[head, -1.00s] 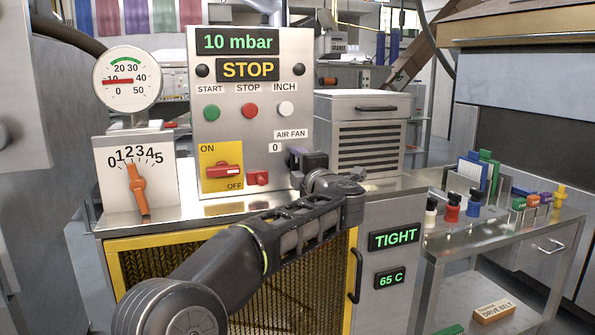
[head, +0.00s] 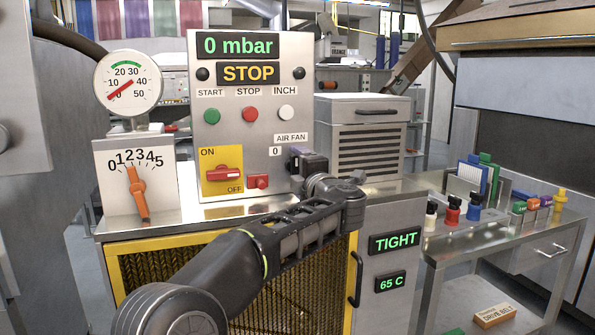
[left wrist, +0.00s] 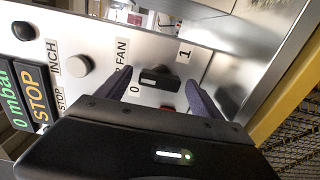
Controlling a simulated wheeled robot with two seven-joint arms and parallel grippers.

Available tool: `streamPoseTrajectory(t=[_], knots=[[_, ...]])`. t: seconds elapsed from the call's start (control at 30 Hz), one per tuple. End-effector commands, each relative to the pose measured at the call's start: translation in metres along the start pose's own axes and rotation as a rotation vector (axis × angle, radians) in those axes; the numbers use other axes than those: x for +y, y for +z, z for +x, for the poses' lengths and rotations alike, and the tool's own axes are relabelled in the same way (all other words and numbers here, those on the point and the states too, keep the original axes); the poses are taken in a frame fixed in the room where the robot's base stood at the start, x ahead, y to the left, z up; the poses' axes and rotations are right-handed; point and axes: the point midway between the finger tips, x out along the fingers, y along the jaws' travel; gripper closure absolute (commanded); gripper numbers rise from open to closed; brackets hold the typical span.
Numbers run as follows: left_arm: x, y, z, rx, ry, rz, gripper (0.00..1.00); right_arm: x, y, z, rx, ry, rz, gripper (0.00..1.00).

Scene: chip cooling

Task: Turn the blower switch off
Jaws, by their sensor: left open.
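The AIR FAN switch, a small dark rocker (left wrist: 158,79), sits on the steel panel between the marks 0 and 1 in the left wrist view. Its dark part appears nearer the 0, but its exact setting is hard to read. My left gripper (left wrist: 160,90) is open, with one finger on each side of the switch and nothing held. The display (head: 238,46) reads 0 mbar, and the gauge needle (head: 122,90) points near 0. My right gripper is not in view.
A red ON/OFF lever (head: 224,175) and a small red switch (head: 258,182) are left of my gripper. START, STOP and INCH buttons (head: 250,114) are above. A vented box (head: 368,150) stands right. A side table (head: 530,235) holds small coloured items.

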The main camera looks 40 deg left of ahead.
Motion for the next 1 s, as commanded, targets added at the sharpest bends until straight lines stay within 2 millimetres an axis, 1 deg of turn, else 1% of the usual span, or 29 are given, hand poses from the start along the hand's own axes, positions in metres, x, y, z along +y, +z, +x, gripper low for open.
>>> streamPoseTrajectory(t=[0.17, 0.5, 0.6, 0.7, 1.0], knots=[[0.0, 0.001, -0.012, -0.003, 0.001, -0.001, 0.24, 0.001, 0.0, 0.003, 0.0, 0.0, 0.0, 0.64], [-0.001, 0.001, -0.065, -0.002, 0.0, -0.001, 0.24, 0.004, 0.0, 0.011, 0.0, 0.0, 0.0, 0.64], [-0.001, 0.001, -0.075, -0.002, 0.0, -0.001, 0.24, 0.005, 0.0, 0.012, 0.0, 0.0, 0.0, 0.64], [-0.001, 0.0, -0.078, -0.001, -0.001, 0.0, 0.24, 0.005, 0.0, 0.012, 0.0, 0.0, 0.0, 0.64], [-0.001, 0.0, -0.078, 0.0, -0.001, 0.0, 0.24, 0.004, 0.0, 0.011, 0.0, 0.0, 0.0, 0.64]])
